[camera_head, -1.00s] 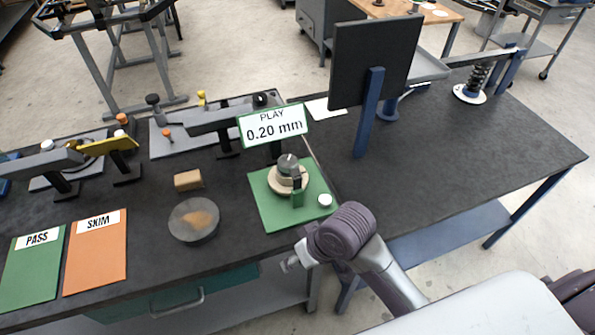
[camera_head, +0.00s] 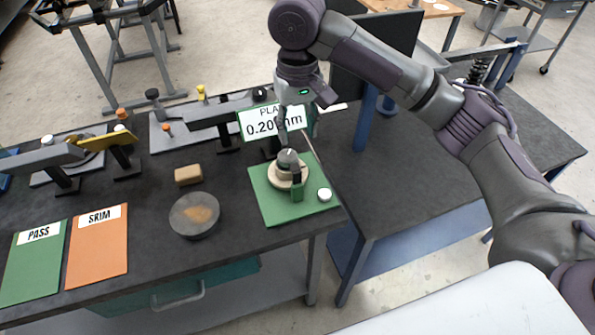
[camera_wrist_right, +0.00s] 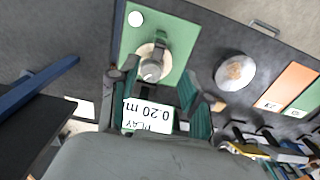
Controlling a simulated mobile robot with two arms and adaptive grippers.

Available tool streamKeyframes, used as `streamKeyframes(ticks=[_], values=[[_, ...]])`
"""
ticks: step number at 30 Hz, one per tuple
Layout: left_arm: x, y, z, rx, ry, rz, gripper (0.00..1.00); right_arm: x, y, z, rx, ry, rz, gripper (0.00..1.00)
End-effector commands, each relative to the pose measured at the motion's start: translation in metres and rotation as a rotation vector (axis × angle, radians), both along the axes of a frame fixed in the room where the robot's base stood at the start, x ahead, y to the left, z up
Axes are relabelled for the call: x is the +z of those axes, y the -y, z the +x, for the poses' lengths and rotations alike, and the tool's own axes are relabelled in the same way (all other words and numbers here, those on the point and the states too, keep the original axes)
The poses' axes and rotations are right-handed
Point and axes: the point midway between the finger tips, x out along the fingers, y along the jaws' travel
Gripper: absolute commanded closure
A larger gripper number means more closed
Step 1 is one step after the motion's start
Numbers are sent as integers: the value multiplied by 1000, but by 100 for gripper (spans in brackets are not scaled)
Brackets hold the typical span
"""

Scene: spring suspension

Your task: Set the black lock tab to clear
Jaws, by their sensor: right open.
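I cannot single out a black lock tab for certain. A green base plate (camera_head: 262,203) lies near the front edge of the bench. On it stand a tan disc (camera_head: 276,180) with a grey knob-topped cylinder (camera_head: 288,160), a small green upright block (camera_head: 297,190) and a white round button (camera_head: 324,194). My right gripper (camera_head: 298,122) hangs above and behind this plate, apart from it, in front of the PLAY 0.20 mm sign (camera_head: 250,123). In the right wrist view its fingers (camera_wrist_right: 152,84) are spread and empty, with the grey cylinder (camera_wrist_right: 150,68) beyond them. My left gripper is not in view.
A round grey dish (camera_head: 194,225) and a tan block (camera_head: 188,174) lie left of the plate. Lever fixtures (camera_head: 165,138) stand behind. A dark panel (camera_head: 400,35) stands right, partly hidden by my arm.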

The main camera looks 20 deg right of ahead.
Motion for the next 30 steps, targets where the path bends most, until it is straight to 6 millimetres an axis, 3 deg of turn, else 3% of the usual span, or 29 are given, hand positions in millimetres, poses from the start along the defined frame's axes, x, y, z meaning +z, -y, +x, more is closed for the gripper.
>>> streamKeyframes(ticks=[18,24,30], values=[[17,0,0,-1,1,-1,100,-113,0,-1,4,-1,0,52],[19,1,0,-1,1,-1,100,-131,-1,-1,4,1,1,52],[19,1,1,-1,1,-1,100,-135,-1,-1,5,2,1,52]])
